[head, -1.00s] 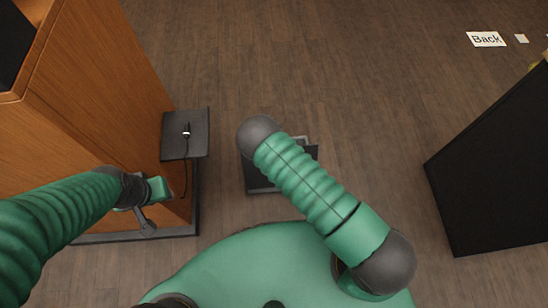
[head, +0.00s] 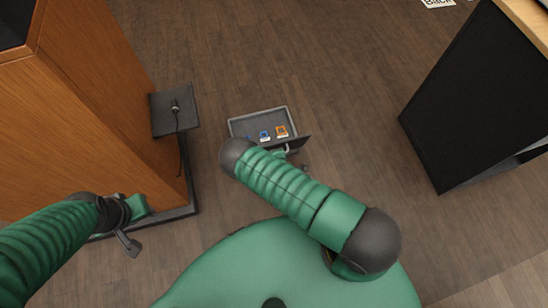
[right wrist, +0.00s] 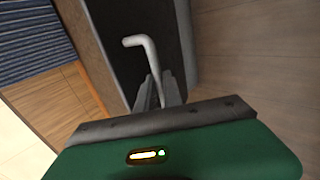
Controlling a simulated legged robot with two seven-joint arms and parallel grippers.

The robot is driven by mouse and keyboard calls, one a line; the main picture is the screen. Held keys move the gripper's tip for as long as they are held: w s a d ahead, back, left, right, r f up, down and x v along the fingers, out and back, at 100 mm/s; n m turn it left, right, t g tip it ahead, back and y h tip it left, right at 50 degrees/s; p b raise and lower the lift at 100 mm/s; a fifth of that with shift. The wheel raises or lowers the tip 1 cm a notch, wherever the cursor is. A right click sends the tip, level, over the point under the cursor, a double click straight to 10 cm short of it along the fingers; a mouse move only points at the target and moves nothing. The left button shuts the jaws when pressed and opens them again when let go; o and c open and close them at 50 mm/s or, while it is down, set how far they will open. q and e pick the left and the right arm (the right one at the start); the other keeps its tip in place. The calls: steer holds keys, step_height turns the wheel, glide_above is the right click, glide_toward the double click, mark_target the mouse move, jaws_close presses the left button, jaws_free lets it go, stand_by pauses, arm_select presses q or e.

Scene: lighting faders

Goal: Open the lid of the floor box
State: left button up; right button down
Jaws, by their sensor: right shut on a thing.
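The floor box (head: 233,128) is set in the floor ahead of me in the head view. Its grey recess shows blue and orange sockets (head: 281,131). Its dark lid (head: 303,142) is raised along the near side, partly hidden by my right arm. My right gripper (head: 288,149) is mostly hidden there. In the right wrist view my right gripper (right wrist: 157,92) is shut on the pale bent handle (right wrist: 148,50) of the dark lid (right wrist: 112,45). My left gripper (head: 131,244) hangs empty at the lower left, away from the box; its jaw opening is unclear.
A wooden cabinet (head: 90,110) with a small black shelf (head: 170,120) and cable stands at left. A black-sided desk (head: 465,95) stands at right. A "Back" label (head: 438,3) lies on the floor at the top. Floor beyond the box is clear.

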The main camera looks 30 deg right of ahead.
steer(key=shift+s+f+g, duration=0.15)
steer(key=shift+s+f, duration=0.2)
steer(key=shift+s, duration=0.2)
steer(key=shift+s+f+g, duration=0.15)
steer(key=shift+s+f, duration=0.15)
steer(key=shift+s, duration=0.25)
steer(key=c, duration=1.5)
jaws_free()
steer(key=shift+w+r, duration=0.1)
steer(key=shift+r, duration=0.05)
